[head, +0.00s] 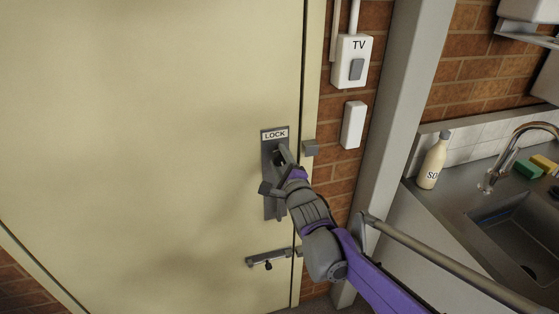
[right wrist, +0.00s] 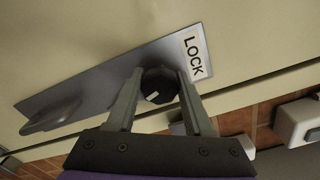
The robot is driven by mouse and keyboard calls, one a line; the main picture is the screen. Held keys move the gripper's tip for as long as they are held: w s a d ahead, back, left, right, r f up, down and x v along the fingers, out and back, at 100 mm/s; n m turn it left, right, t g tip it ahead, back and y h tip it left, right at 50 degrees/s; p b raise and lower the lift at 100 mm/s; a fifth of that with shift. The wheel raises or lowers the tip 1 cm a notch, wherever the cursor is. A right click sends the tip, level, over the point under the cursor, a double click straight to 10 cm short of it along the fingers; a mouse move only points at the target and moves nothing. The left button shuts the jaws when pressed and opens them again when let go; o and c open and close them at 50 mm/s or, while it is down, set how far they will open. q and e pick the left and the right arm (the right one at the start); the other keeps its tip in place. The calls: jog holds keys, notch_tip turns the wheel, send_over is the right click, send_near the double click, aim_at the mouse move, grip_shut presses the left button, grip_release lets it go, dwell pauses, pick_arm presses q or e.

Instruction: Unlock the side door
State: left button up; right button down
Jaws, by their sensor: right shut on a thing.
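The cream side door (head: 160,120) fills the left and middle of the head view and looks shut. A grey lock plate (head: 269,150) labelled LOCK is on it near its right edge. In the right wrist view the plate (right wrist: 100,92) carries a dark round knob (right wrist: 159,85) with a pale mark, next to the label. My right gripper (right wrist: 158,88) has a finger on each side of the knob and is shut on it. It covers the knob in the head view (head: 284,158). A lever handle (right wrist: 52,115) sits at the plate's other end. My left gripper is not in view.
A slide bolt (head: 268,259) is on the door below the plate. A TV switch box (head: 352,62) and a white box (head: 352,125) are on the brick wall. A rail (head: 440,262), soap bottle (head: 433,160) and sink (head: 515,225) are at right.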

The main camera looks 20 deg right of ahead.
jog(key=shift+m, duration=1.7)
jog(key=shift+c, duration=1.4)
grip_release()
jog(key=s, duration=1)
jog(key=shift+s+d, duration=0.2)
jog(key=shift+s, duration=0.2)
